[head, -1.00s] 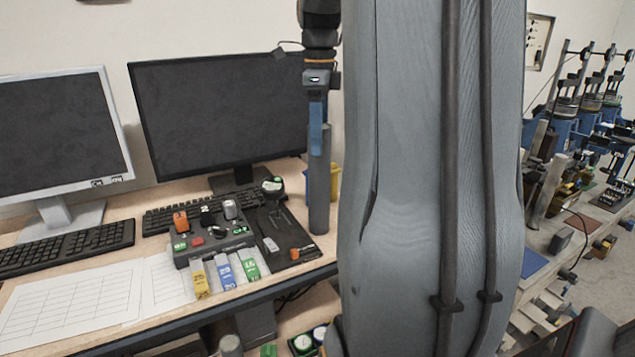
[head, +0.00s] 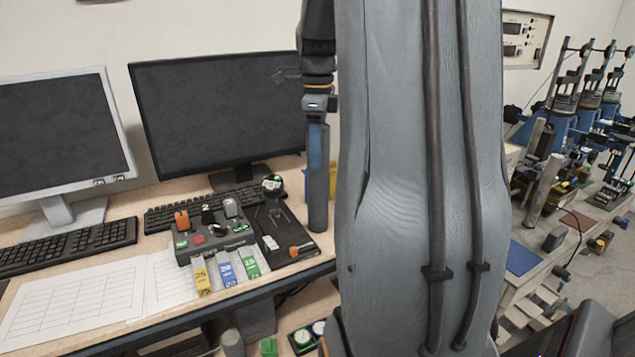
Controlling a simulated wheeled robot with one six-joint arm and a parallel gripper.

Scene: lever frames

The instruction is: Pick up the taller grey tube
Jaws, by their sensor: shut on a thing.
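A tall grey tube (head: 318,205) stands upright near the right end of the desk, just left of my large arm link. My gripper (head: 316,148) points down from above, with a blue finger pad against the tube's upper part. It is shut on the tube. The tube's foot appears at the desk's right edge; I cannot tell for sure whether it touches the surface. Another grey cylinder (head: 232,343), perhaps a shorter tube, shows only its top at the bottom of the view, below the desk edge.
A button box (head: 215,235), a black tray (head: 285,235) and yellow, blue and green tags (head: 226,268) lie left of the tube. A monitor (head: 215,115) stands behind. A yellow container (head: 334,178) is partly hidden behind the tube. My arm link blocks the middle.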

